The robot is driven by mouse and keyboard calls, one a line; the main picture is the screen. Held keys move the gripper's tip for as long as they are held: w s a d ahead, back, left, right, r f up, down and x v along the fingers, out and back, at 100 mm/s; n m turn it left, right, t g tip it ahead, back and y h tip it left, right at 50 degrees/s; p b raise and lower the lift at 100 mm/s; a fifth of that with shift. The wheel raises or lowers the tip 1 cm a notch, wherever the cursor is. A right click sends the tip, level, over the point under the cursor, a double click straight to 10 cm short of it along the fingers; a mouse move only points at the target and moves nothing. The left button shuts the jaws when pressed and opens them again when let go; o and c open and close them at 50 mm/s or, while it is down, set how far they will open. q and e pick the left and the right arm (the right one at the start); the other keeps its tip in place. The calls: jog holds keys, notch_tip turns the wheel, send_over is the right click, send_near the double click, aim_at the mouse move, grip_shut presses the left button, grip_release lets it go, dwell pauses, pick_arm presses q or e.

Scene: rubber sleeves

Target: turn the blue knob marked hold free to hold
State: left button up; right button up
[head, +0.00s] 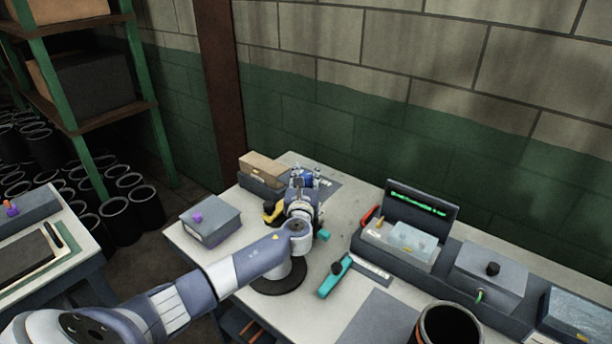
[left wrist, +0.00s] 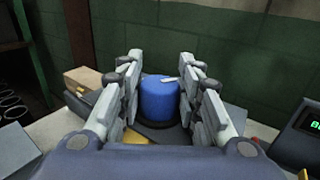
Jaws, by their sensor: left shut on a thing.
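The blue knob (left wrist: 158,98) stands upright between the two fingers of my left gripper (left wrist: 160,92) in the left wrist view. A pale pointer mark shows on its top, pointing to the right. The fingers are shut on its sides. In the head view my left gripper (head: 302,190) reaches over the back of the table, and a bit of the blue knob (head: 307,180) shows beyond it. The hold and free markings cannot be read. My right gripper is not in view.
A cardboard box (head: 262,168) stands left of the knob. A grey box with a purple part (head: 210,217) sits at the table's left edge. A teal-handled tool (head: 335,276) lies to the right, near a case with a green display (head: 420,205). A dark cylinder (head: 450,325) stands in front.

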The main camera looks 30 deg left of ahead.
pick_arm(q)
jog(key=n+g+y, duration=0.1)
jog(key=n+y, duration=0.1)
jog(key=shift+d+g+y, duration=0.15)
jog(key=shift+g+y, duration=0.15)
jog(key=n+g+y+b, duration=0.1)
jog(key=n+g+y, duration=0.1)
jog(key=g+y, duration=0.1)
jog(key=shift+w+f+n+b, duration=0.1)
jog(key=shift+f+n+b, duration=0.05)
jog(key=shift+n+b, duration=0.25)
jog(key=n+g+y+b, duration=0.2)
jog(key=n+g+b, duration=0.1)
jog(key=g+b, duration=0.1)
jog(key=n+g+y+b, duration=0.1)
jog(key=n+g+b, duration=0.2)
jog(key=b, duration=0.3)
jog(key=shift+g+y, duration=0.4)
jog(key=shift+g, duration=0.4)
jog(key=shift+n+g+b, duration=0.4)
jog(key=shift+g+b, duration=0.3)
jog(key=shift+b, duration=0.6)
jog(key=o, duration=1.1)
jog(key=shift+c, duration=0.2)
